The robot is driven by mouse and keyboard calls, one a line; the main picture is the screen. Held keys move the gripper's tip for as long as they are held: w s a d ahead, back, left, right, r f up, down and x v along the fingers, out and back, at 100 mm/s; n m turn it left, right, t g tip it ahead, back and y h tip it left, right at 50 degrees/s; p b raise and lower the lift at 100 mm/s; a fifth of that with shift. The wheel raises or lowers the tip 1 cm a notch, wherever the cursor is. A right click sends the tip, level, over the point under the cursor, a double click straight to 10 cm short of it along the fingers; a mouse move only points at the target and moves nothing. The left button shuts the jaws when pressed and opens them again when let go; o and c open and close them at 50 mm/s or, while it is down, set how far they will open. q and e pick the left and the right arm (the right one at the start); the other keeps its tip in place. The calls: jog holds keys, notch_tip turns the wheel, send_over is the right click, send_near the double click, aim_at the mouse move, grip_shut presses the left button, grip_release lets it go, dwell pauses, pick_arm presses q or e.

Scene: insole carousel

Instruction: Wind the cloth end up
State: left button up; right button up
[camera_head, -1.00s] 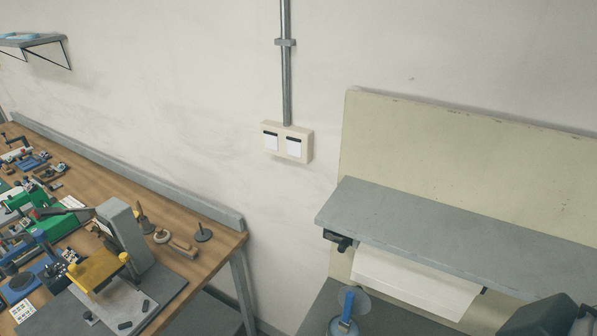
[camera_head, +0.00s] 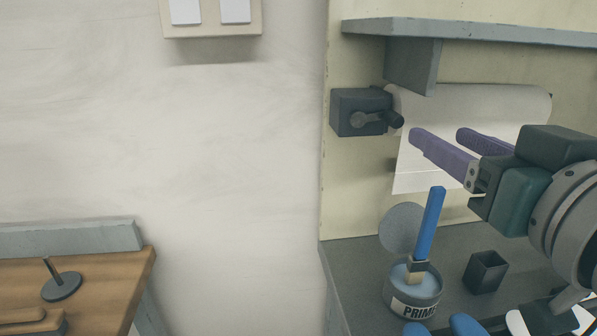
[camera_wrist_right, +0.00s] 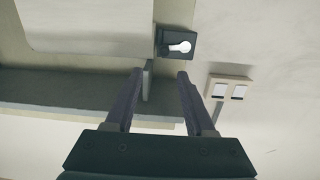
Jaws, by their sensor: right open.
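The white cloth roll (camera_head: 480,100) is mounted on the wall panel under a grey shelf. Its loose end (camera_head: 420,175) hangs down flat below the roll. A dark crank box (camera_head: 360,112) with a small black crank handle (camera_head: 393,119) sits at the roll's left end. My right gripper (camera_head: 438,134) is open and empty, its purple fingers pointing at the crank side, in front of the cloth. In the right wrist view, the crank box (camera_wrist_right: 176,44) lies ahead of the open fingers (camera_wrist_right: 160,74), with the cloth (camera_wrist_right: 85,25) beside it. My left gripper is not in view.
Below, a grey bench (camera_head: 350,270) holds a primer tin (camera_head: 413,296), a blue-handled brush (camera_head: 430,222) and a small black cup (camera_head: 485,272). Two blue shapes (camera_head: 465,325) are cut off below. A wooden table (camera_head: 100,285) stands left; bare wall lies between.

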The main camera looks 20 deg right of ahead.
aim_at(398, 122)
jog(key=shift+t+y, duration=0.3)
jog(key=shift+t, duration=0.1)
jog(key=x, duration=0.6)
jog(key=f+p+x, duration=0.1)
jog(key=x, duration=0.1)
jog(key=shift+w+a+f, duration=0.1)
jog(key=shift+w, duration=0.35)
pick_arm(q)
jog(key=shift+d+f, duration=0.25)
pick_arm(e)
jog(key=shift+w, duration=0.65)
jog(key=shift+c, duration=0.4)
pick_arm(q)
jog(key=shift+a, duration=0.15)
pick_arm(e)
grip_shut()
